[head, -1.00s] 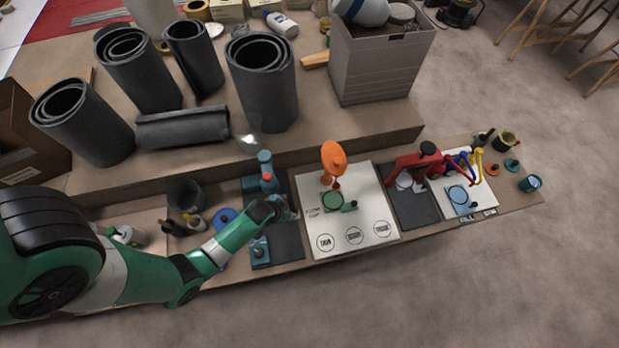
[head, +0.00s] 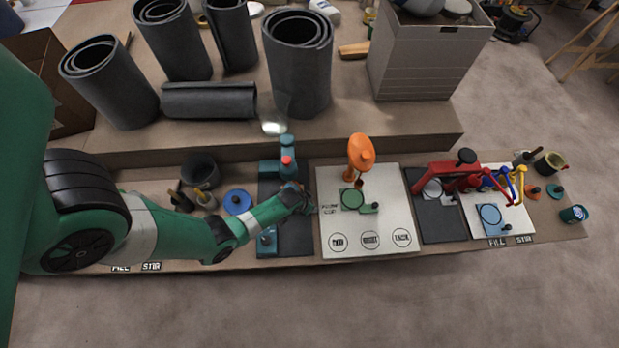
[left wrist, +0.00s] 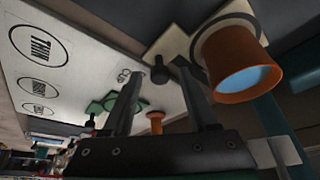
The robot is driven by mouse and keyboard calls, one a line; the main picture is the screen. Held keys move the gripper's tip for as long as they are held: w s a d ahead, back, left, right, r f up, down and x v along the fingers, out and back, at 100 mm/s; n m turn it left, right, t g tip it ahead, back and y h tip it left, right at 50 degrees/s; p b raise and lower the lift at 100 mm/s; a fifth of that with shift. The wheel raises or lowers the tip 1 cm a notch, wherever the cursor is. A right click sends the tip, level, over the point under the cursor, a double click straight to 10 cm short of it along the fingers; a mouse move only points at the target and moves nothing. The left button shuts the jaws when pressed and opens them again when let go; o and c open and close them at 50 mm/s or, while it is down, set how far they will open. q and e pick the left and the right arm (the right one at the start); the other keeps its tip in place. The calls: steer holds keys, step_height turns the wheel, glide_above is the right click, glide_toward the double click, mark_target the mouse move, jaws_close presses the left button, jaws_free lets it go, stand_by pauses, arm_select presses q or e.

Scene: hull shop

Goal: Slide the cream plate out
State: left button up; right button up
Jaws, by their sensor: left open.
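The cream plate (left wrist: 178,42) shows in the left wrist view as a small pale plate with a black knob (left wrist: 160,72) at its near end. An orange cup (left wrist: 235,62) with a blue inside overlaps its right part. The open fingers of my left gripper (left wrist: 159,72) stand on either side of the knob; I cannot tell whether they touch it. In the head view my left gripper (head: 308,202) is over the right edge of the dark mat (head: 294,235) of the teal stand (head: 287,147). I cannot make out the plate there. My right gripper is not in view.
A large cream board (head: 375,222) with printed circles lies just right of my left gripper, with an orange-topped stand (head: 361,152) on it. A red stand (head: 440,174) is further right. Pots and a blue disc (head: 237,201) lie to the left.

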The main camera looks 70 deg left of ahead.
arm_select(q)
jaws_close()
stand_by(1.4)
